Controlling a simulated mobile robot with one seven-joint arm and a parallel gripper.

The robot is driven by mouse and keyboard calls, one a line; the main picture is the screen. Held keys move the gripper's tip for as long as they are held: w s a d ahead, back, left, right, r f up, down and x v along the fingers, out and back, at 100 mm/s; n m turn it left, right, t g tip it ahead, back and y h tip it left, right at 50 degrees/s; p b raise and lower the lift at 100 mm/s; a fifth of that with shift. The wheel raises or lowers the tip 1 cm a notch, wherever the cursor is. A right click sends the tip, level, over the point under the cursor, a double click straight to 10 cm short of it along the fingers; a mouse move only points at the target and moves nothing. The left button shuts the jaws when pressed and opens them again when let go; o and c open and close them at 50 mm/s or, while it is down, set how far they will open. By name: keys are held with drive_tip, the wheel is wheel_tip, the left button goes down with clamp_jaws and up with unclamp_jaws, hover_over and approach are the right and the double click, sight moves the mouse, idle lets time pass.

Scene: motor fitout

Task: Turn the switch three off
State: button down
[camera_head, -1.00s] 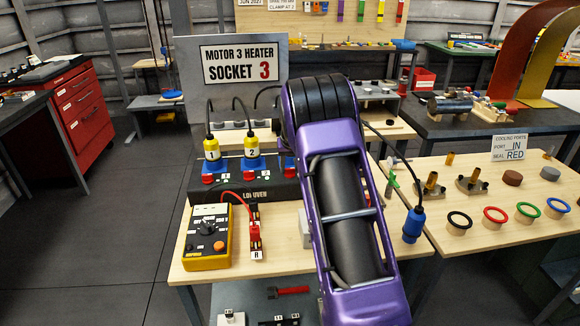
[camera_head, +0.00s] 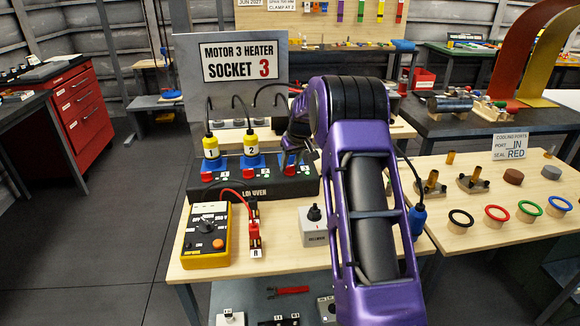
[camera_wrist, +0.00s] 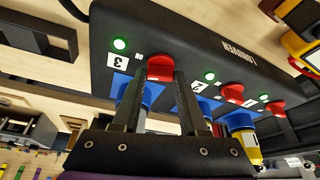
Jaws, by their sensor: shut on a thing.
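The black power strip (camera_head: 262,189) lies on the wooden bench, with yellow plugs marked 1 (camera_head: 211,149) and 2 (camera_head: 251,145) standing in its sockets. In the wrist view the strip appears upside down. The fingers partly cover the blue socket three (camera_wrist: 123,87). In the head view my arm partly hides this end of the strip.
Red switches two (camera_wrist: 232,93) and one (camera_wrist: 275,107) sit close along the strip, with lit lamps. A yellow meter (camera_head: 205,236) and a grey box with a black knob (camera_head: 313,228) stand in front.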

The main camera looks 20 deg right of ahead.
drive_tip(key=n+y, duration=0.1)
drive_tip(key=n, duration=0.2)
drive_tip(key=shift+d+n, duration=0.1)
drive_tip(key=shift+n, duration=0.3)
drive_tip(key=n+g+y+p, duration=0.1)
drive_tip(key=n, duration=0.2)
drive_tip(key=shift+w+n+y, duration=0.1)
drive_tip(key=shift+n+y, duration=0.2)
drive_tip(key=n+g, duration=0.1)
drive_tip(key=n, duration=0.1)
drive_tip(key=shift+w+d+f+n+y+p, duration=0.1)
drive_tip(key=shift+n+y+p, duration=0.2)
drive_tip(key=shift+y, duration=0.1)
drive_tip(key=shift+w+n+g, duration=0.1)
drive_tip(key=shift+n+g, duration=0.4)
drive_tip(key=shift+n, duration=1.1)
drive_tip(key=shift+d+n, duration=0.1)
drive_tip(key=shift+n, duration=0.2)
drive_tip(key=shift+n+g, duration=0.3)
drive_tip(key=shift+c, duration=2.2)
unclamp_jaws()
drive_tip(key=shift+y, duration=0.3)
drive_tip(key=shift+r, duration=0.2)
